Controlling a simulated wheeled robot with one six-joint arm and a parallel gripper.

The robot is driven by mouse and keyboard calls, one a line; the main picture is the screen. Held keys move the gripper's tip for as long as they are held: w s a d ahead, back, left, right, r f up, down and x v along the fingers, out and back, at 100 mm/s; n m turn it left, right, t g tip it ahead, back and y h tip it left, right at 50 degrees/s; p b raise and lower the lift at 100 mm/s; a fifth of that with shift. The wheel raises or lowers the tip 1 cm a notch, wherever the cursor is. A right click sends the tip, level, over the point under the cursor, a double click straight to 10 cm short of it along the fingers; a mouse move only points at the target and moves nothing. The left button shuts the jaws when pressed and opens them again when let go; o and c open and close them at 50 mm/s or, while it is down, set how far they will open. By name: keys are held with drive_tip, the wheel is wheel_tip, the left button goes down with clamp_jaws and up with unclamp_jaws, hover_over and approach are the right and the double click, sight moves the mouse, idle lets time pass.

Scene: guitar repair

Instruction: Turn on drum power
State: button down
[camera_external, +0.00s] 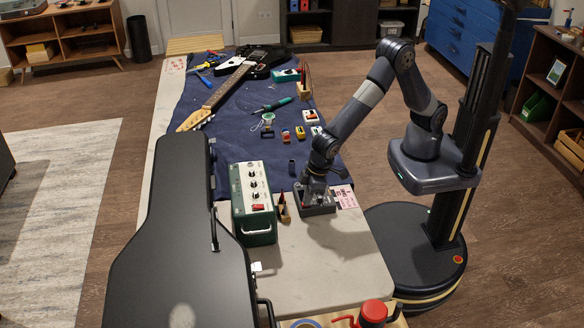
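A green box with a pale top panel (243,178), several knobs and a red switch (258,207) stands on the workbench, left of my gripper. It may be an amplifier or the drum unit; no label is readable. My gripper (314,197) points down at a small dark grey box or tray (326,210) near the right edge of the bench. The gripper is at or just above it; contact cannot be told. My wrist hides much of the box, and the fingers are too small to tell open from shut. I cannot tell which device is the drum unit or whether its power is on.
A black guitar case (170,230) lies along the left side. A guitar (222,92), a green-handled tool (272,105) and small pedals (309,117) lie on the blue mat (235,135). A red-capped container (373,311) stands at the front. The front bench top (320,265) is clear.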

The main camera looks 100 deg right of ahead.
drive_tip(key=shift+s+d+f, duration=0.1)
drive_tip(key=shift+s+f, duration=0.45)
drive_tip(key=shift+s, duration=0.05)
drive_tip(key=shift+r+p, duration=0.35)
drive_tip(key=shift+r, duration=0.15)
drive_tip(key=v, duration=1.3)
drive_tip(key=shift+s+r+p, duration=0.2)
drive_tip(key=shift+r+p, duration=0.15)
drive_tip(key=shift+p, duration=0.1)
drive_tip(key=shift+w+r+t+b, duration=0.2)
drive_tip(key=shift+w+t+b, duration=0.35)
drive_tip(key=shift+b, duration=0.3)
drive_tip(key=shift+f, duration=0.1)
